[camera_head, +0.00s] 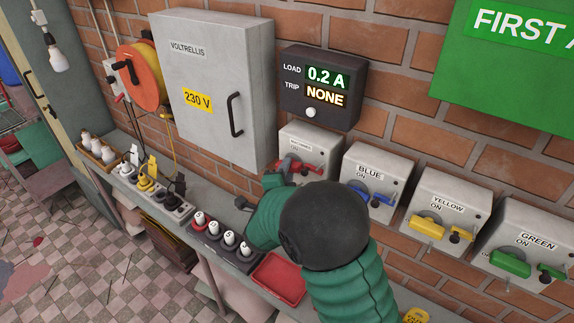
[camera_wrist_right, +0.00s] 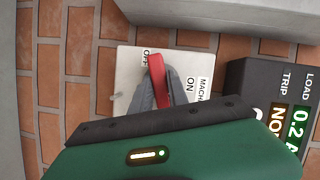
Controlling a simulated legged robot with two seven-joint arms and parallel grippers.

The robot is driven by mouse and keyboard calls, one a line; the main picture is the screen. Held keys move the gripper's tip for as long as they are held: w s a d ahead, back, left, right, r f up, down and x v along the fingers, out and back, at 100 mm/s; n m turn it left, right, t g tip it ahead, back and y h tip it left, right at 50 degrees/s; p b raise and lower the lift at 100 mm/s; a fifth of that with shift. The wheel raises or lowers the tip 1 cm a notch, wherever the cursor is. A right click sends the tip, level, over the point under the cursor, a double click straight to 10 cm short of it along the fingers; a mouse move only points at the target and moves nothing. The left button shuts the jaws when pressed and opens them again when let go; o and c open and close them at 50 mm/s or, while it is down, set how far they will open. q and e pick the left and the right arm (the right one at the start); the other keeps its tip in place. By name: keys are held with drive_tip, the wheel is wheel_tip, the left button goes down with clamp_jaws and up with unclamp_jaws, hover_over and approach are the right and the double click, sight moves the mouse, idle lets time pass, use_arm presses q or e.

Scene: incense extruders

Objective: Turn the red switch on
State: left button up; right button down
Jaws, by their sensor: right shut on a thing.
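The red switch (camera_head: 297,164) is a red lever on a light grey box fixed to the brick wall, below the load display. In the right wrist view, the red lever (camera_wrist_right: 157,78) sits between the grey fingers of my right gripper (camera_wrist_right: 153,92), which is shut on it. The lever's upper end lies near the OFF label, with the ON label to its right. In the head view, my right gripper (camera_head: 284,176) is at the box, and my green arm hides part of it. My left gripper is not in view.
The display (camera_head: 320,87) reads load 0.2 A, trip NONE. Blue (camera_head: 378,182), yellow (camera_head: 443,217) and green (camera_head: 525,247) switch boxes stand to the right. A grey cabinet (camera_head: 213,80) is at left. The shelf below holds plugs, several white-topped pieces and a red tray (camera_head: 278,279).

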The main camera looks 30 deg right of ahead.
drive_tip(key=shift+w+a+n+g+p, duration=0.1)
drive_tip(key=shift+n+g+p, duration=1.3)
drive_tip(key=shift+p, duration=1.7)
drive_tip(key=shift+a+n+g+p, duration=0.1)
drive_tip(key=shift+n+g+p, duration=0.65)
drive_tip(key=shift+n+p, duration=1.85)
drive_tip(key=shift+w+n+g+p, duration=0.1)
drive_tip(key=shift+n+g+p, duration=1.05)
drive_tip(key=shift+p, duration=2.45)
drive_tip(key=c, duration=1.6)
unclamp_jaws()
drive_tip(key=o, duration=0.3)
drive_tip(key=shift+w, duration=0.1)
drive_tip(key=shift+r, duration=0.1)
